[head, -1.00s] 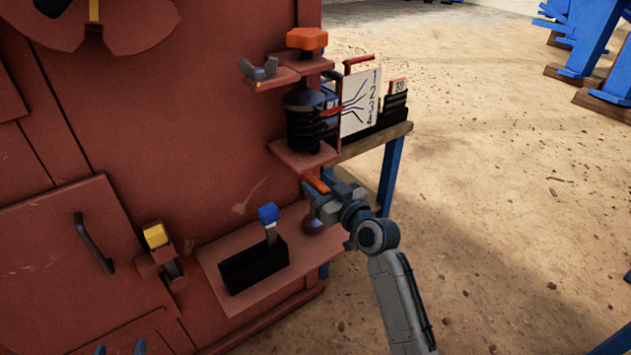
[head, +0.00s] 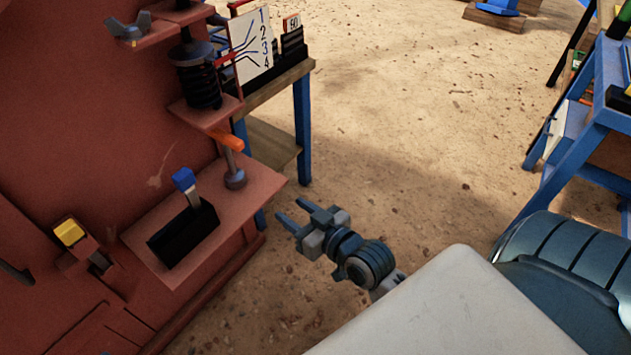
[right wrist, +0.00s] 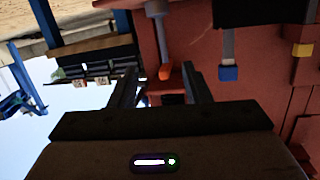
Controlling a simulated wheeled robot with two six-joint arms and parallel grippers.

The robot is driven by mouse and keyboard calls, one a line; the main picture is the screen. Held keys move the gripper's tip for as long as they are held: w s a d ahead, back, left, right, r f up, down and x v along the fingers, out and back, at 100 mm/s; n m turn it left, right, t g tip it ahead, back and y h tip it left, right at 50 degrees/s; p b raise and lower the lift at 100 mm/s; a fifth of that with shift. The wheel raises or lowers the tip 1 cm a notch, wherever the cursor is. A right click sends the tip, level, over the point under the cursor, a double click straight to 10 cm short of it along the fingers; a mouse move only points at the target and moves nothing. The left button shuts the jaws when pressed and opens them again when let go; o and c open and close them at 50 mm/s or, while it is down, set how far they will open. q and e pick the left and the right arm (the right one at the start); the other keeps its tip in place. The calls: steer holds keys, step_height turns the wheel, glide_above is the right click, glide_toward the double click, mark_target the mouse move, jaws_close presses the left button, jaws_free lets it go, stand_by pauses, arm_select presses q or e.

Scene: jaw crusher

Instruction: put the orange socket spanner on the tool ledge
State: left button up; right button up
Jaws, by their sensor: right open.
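The orange socket spanner stands upright on the red tool ledge (head: 150,232), near its right end. Its orange handle (head: 227,139) is on top and its grey socket end (head: 235,179) is at the ledge. In the right wrist view, which is upside down, the orange handle (right wrist: 165,72) shows just beyond and between the fingers. My right gripper (head: 295,212) is open and empty, apart from the spanner, to the right of the ledge. My left gripper does not show clearly.
A black holder (head: 185,235) with a blue-handled tool (head: 184,180) stands on the ledge. A black spring stack (head: 200,85) on a red bracket is above the spanner. A blue-legged bench (head: 302,130) stands behind. Open sandy ground lies to the right.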

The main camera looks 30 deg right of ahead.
steer(key=s+f+m+h, duration=0.1)
steer(key=s+f+h, duration=0.1)
steer(key=s, duration=0.6)
steer(key=shift+d+g, duration=0.4)
steer(key=shift+d, duration=0.05)
